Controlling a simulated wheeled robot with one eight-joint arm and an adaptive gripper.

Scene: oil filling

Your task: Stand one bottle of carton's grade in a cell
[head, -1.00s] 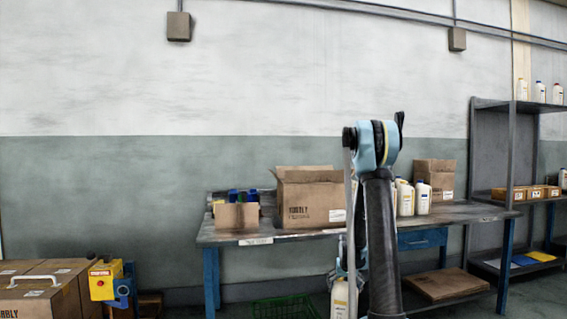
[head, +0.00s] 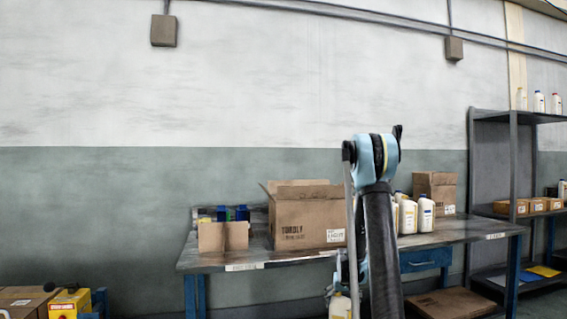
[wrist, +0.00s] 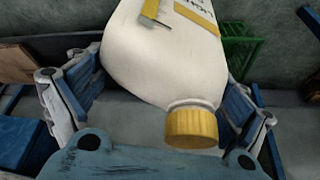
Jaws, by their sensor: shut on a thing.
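My gripper (wrist: 160,85) is shut on a white bottle (wrist: 160,60) with a yellow cap (wrist: 191,126). In the wrist view the bottle is tilted, with its cap toward the camera and its label partly cut off. In the head view the held bottle (head: 341,305) shows low beside my arm, below the tabletop's level, partly hidden. The open carton (head: 310,222) stands on the workbench with its flaps up; its cells and inside are hidden. White bottles, one with a blue cap (head: 426,214), stand to its right behind my arm.
The workbench (head: 470,231) spans the middle. A shelf rack (head: 490,180) stands right. A yellow device (head: 70,303) is low left. A green crate (wrist: 240,42) shows in the wrist view.

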